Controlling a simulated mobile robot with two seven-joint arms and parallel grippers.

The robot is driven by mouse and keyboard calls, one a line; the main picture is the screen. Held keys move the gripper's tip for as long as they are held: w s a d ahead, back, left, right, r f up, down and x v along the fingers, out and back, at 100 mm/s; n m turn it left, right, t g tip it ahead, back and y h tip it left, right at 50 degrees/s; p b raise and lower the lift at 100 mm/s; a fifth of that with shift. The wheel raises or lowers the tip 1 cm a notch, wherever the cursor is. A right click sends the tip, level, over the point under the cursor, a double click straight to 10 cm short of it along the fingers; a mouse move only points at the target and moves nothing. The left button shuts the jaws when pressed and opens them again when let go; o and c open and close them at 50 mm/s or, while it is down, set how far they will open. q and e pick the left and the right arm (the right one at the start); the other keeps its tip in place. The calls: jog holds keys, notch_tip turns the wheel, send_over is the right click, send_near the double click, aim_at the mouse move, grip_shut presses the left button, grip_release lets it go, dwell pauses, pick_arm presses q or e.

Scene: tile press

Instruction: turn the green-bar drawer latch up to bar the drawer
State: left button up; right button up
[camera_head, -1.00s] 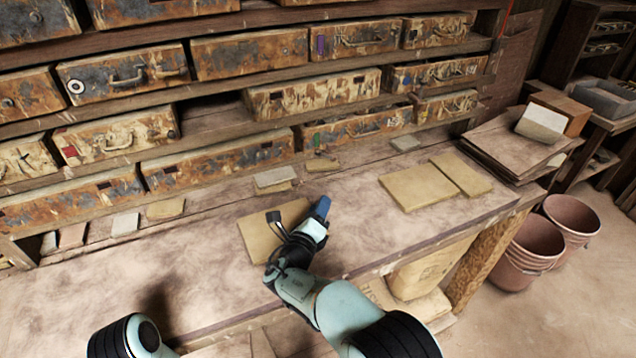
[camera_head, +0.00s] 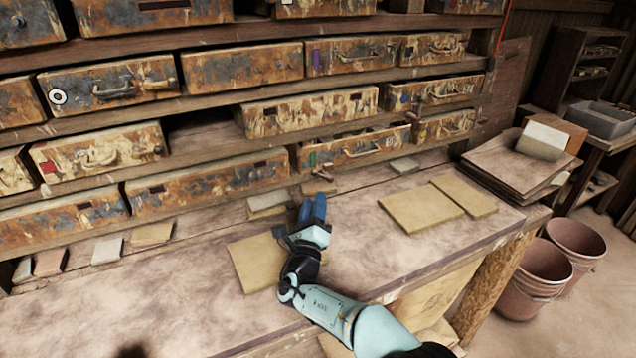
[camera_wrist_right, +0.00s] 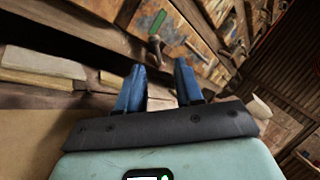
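The green-bar drawer (camera_head: 375,147) is in the lowest rows of the cabinet, right of centre, with a small green bar (camera_head: 312,160) at its left end. The green bar also shows in the right wrist view (camera_wrist_right: 157,21). The latch (camera_head: 322,173), a small brown piece, sits just below the bar; in the right wrist view the latch (camera_wrist_right: 155,50) hangs down, not raised across the drawer front. My right gripper (camera_head: 313,208) is in front of and below the latch, apart from it. Its blue fingers (camera_wrist_right: 157,80) are spread with nothing between them. My left gripper is out of view.
The workbench (camera_head: 370,245) runs below the drawers. A tan tile (camera_head: 258,262) lies beside my right wrist, and more tan tiles (camera_head: 420,207) lie to the right. Small pale blocks (camera_head: 268,200) lie along the back edge near the gripper. Stacked boards (camera_head: 515,165) stand at the right end.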

aim_at(322, 176)
jog(key=f+p+x, duration=0.1)
jog(key=x, duration=0.7)
jog(key=shift+w, duration=0.25)
jog(key=shift+c, duration=0.3)
grip_shut()
